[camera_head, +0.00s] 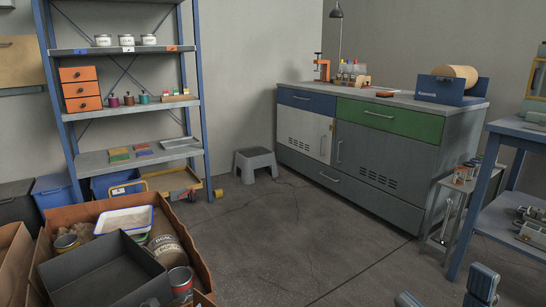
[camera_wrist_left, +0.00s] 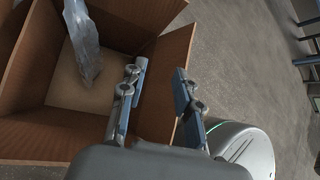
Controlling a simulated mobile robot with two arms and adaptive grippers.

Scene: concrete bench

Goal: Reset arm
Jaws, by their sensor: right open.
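My right gripper (camera_head: 446,291) shows at the bottom right of the head view. Only its fingers are in the picture; they are apart, with nothing seen between them. My left gripper (camera_wrist_left: 160,80) shows in the left wrist view. Its two fingers are apart and empty, in front of an open cardboard box (camera_wrist_left: 172,60). A clear, crumpled plastic-like item (camera_wrist_left: 84,42) is in that box, apart from the fingers. The left gripper does not show in the head view.
A box (camera_head: 80,213) filled with a dark tray (camera_head: 95,270), a white tray (camera_head: 124,221) and cans stands at lower left. A blue-framed table (camera_head: 510,190) is at right, near a cabinet bench (camera_head: 385,160). The middle floor (camera_head: 300,235) is clear.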

